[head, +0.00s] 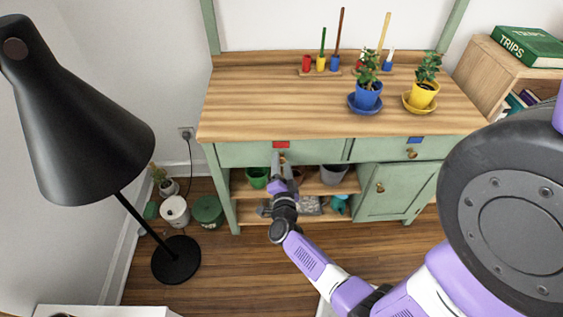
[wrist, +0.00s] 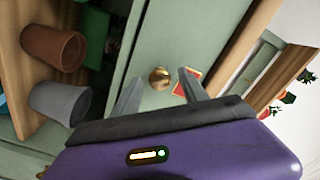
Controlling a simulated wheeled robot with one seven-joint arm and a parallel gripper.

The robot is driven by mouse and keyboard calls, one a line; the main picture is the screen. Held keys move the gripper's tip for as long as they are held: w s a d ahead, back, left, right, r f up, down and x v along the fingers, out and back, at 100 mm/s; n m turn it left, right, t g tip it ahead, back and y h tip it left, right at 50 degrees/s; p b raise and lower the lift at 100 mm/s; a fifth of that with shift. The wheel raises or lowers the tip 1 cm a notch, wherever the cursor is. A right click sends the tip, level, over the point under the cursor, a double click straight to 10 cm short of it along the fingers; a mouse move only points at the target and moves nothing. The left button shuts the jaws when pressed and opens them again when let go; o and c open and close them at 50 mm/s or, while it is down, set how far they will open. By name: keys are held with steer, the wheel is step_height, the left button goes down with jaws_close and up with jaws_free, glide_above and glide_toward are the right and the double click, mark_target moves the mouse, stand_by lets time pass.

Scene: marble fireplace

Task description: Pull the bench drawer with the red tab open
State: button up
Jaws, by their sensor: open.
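The bench drawer with the red tab (head: 281,144) has a green front (head: 236,154) and looks flush with the bench, so shut. Its round brass knob (wrist: 159,78) shows in the wrist view, with the red tab (wrist: 187,82) beside it. My gripper (head: 278,160) is in front of this drawer in the head view and hides the knob there. In the wrist view my gripper (wrist: 161,80) is open, with one finger on each side of the knob and a gap to both. The exact depth of the fingertips relative to the knob is hard to tell.
The neighbouring drawer has a blue tab (head: 415,140) and its own knob. Potted plants on a blue saucer (head: 365,106) and a yellow saucer stand on the bench top. Pots (head: 257,178) fill the shelf below. A black lamp (head: 90,130) stands at left.

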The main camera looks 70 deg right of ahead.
steer(key=shift+w+d, duration=0.25)
steer(key=shift+d, duration=0.45)
jaws_close()
stand_by(1.0)
